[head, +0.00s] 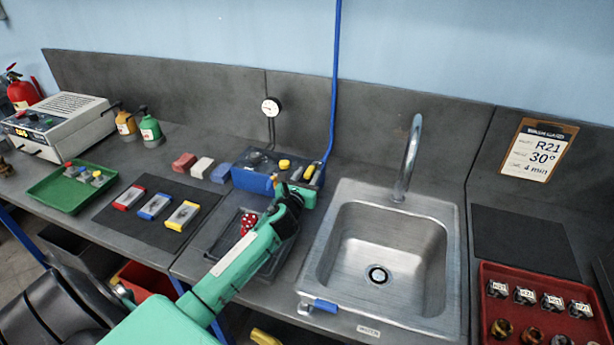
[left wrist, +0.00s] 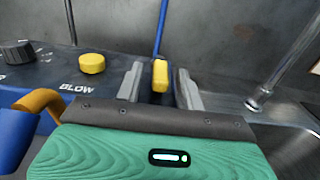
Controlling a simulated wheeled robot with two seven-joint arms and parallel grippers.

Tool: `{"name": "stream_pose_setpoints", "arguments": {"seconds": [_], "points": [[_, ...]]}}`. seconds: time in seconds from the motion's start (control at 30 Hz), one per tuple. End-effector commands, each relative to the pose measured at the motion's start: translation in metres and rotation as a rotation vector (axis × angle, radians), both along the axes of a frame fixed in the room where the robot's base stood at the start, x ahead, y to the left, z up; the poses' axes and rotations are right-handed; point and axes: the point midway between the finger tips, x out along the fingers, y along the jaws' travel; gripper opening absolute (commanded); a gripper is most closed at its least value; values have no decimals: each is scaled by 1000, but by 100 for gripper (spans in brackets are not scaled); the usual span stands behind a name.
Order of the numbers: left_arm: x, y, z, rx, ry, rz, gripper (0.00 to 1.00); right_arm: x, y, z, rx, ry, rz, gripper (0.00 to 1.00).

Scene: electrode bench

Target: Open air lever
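The air lever is a small yellow handle (head: 309,171) at the right end of the dark control box (head: 262,162), beside the blue hose. In the left wrist view the yellow lever (left wrist: 160,75) stands upright between the two grey fingers of my left gripper (left wrist: 159,86). Gaps show on both sides of it, so the fingers are open around it and not pressed on it. In the head view my left gripper (head: 297,188) is at the box's right front corner and hides part of it.
A yellow knob (left wrist: 92,63) and black dial (left wrist: 17,53) sit on the box near the word BLOW. The steel sink (head: 330,250) and its tap (head: 409,155) stand close on the right. A black tray (head: 215,245) lies partly under my left arm. The hose (head: 335,90) rises behind.

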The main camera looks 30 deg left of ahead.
Motion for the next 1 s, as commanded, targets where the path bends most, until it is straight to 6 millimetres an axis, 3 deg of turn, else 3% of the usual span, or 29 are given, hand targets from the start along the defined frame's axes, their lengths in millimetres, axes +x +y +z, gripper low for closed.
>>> {"name": "stream_pose_setpoints", "arguments": {"seconds": [0.07, 0.2, 0.27, 0.57, 1.0], "points": [[0, 0, 0, 0, 0, 0, 36, 0, 0, 0, 0, 0, 0, 60], [0, 0, 0, 0, 0, 0, 9, 0, 0, 0, 0, 0, 0, 60], [0, 0, 0, 0, 0, 0, 0, 0, 0, 0, 0, 0, 0, 60], [1, -3, -1, 0, 0, 31, 0, 0, 0, -3, 0, 0, 0, 60], [6, -14, -1, 0, 1, 354, 0, 0, -2, -17, -2, 0, 1, 60]]}}
